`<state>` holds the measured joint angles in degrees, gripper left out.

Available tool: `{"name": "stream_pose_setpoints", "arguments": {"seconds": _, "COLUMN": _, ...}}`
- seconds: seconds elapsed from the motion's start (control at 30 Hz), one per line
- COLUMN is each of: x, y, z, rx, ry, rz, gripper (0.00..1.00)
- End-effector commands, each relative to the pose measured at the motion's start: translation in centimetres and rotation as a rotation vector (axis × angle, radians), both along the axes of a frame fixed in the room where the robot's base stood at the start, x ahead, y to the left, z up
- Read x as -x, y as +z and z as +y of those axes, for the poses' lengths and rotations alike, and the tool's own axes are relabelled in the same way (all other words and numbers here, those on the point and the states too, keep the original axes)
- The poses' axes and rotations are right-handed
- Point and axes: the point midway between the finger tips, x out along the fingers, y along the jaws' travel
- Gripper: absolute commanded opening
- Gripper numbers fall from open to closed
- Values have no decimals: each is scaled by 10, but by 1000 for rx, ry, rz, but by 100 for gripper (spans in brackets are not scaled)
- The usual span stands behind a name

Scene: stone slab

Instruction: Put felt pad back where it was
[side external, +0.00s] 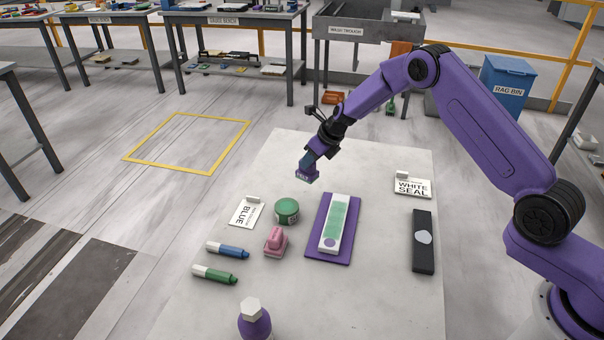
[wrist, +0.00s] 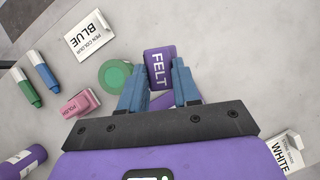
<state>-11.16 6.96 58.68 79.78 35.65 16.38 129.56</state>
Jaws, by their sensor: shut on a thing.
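The felt pad (wrist: 159,62) is a purple block with FELT in white letters. My gripper (wrist: 158,85) is shut on it, with a blue finger on each side. In the side external view my gripper (side external: 311,162) holds the felt pad (side external: 306,175) in the air over the far part of the stone slab (side external: 380,165). Part of the pad is hidden by the fingers.
Left of the mat are a green round tin (side external: 287,210), a pink block (side external: 275,242), a BLUE card (side external: 244,212), a blue marker (side external: 228,250) and a green marker (side external: 214,274). A purple bottle (side external: 254,322) stands in front.

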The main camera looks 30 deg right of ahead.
Motion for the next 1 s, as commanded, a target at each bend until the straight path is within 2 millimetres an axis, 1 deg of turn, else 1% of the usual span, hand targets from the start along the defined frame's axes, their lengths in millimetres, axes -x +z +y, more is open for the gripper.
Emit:
{"name": "stream_pose_setpoints", "arguments": {"seconds": 0.03, "x": -5, "y": -9, "z": 1, "rx": -1, "ry": 0, "rz": 4, "gripper": 3}}
{"name": "stream_pose_setpoints", "arguments": {"seconds": 0.1, "x": -12, "y": -18, "z": 2, "rx": 0, "ry": 0, "rz": 2, "gripper": 3}}
{"name": "stream_pose_setpoints", "arguments": {"seconds": 0.23, "x": -24, "y": -32, "z": 4, "rx": 0, "ry": 1, "rz": 2, "gripper": 3}}
{"name": "stream_pose_setpoints", "arguments": {"seconds": 0.37, "x": -32, "y": -40, "z": 5, "rx": -1, "ry": 0, "rz": 0, "gripper": 3}}
{"name": "stream_pose_setpoints", "arguments": {"seconds": 0.67, "x": -41, "y": -51, "z": 6, "rx": -1, "ry": 0, "rz": 1, "gripper": 3}}
{"name": "stream_pose_setpoints", "arguments": {"seconds": 0.83, "x": -41, "y": -75, "z": 6, "rx": -2, "ry": -2, "rz": 4, "gripper": 3}}
{"name": "stream_pose_setpoints", "arguments": {"seconds": 1.0, "x": -41, "y": -82, "z": 6, "rx": -1, "ry": 0, "rz": 1, "gripper": 3}}
